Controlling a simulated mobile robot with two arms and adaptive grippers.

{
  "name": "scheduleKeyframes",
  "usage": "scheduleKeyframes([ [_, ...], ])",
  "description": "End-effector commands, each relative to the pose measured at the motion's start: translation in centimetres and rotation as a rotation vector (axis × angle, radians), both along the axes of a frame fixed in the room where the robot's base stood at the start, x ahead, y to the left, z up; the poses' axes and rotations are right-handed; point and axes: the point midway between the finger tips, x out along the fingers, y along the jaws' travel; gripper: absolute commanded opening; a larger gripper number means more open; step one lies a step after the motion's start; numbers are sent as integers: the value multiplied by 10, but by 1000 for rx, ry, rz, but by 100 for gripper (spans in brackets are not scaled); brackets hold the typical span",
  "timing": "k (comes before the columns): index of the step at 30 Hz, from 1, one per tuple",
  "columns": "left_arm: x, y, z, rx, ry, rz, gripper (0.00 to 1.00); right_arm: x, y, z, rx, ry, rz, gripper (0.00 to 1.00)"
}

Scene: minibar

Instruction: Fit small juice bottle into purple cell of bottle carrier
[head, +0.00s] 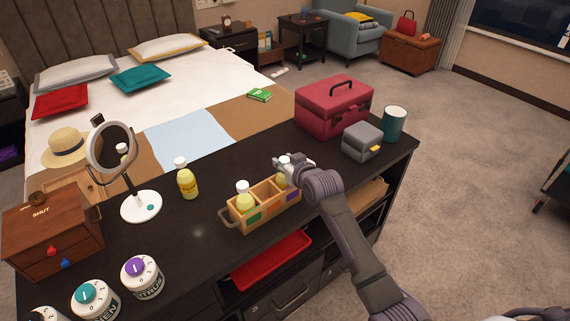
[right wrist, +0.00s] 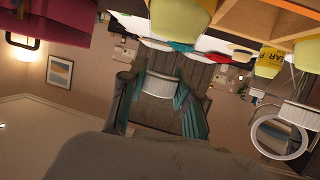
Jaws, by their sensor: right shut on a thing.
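The wooden bottle carrier (head: 231,220) stands on the dark counter. A small juice bottle (head: 283,181) with yellow juice and a white cap is at its right-end cell, its lower part hidden by the carrier wall. My right gripper (head: 283,163) is shut on this bottle's cap; the cap also shows between the fingers in the right wrist view (right wrist: 159,86). Another yellow bottle (head: 244,202) stands in the left cell, above a green tag. The middle cell looks empty, with an orange tag. My left gripper is not in view.
A larger juice bottle (head: 187,182) and a round mirror (head: 140,207) stand left of the carrier. A red case (head: 333,107), grey box (head: 362,141) and teal cup (head: 394,123) stand at the right. A wooden drawer box (head: 50,232) and canisters (head: 143,276) are front left.

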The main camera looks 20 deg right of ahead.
Motion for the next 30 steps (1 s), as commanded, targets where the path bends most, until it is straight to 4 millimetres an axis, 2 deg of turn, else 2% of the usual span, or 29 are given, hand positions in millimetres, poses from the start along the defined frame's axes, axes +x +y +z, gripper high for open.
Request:
scheduleKeyframes([
  [4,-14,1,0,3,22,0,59,0,0,-6,0,-4,0,0],
  [13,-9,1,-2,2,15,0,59,0,0,-9,0,-4,0,0],
  [14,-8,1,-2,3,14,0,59,0,0,-11,-1,-1,0,33],
  [18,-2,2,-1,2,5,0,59,0,0,-10,-1,-1,0,57],
  [30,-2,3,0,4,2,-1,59,-3,-1,-6,-1,0,-1,57],
])
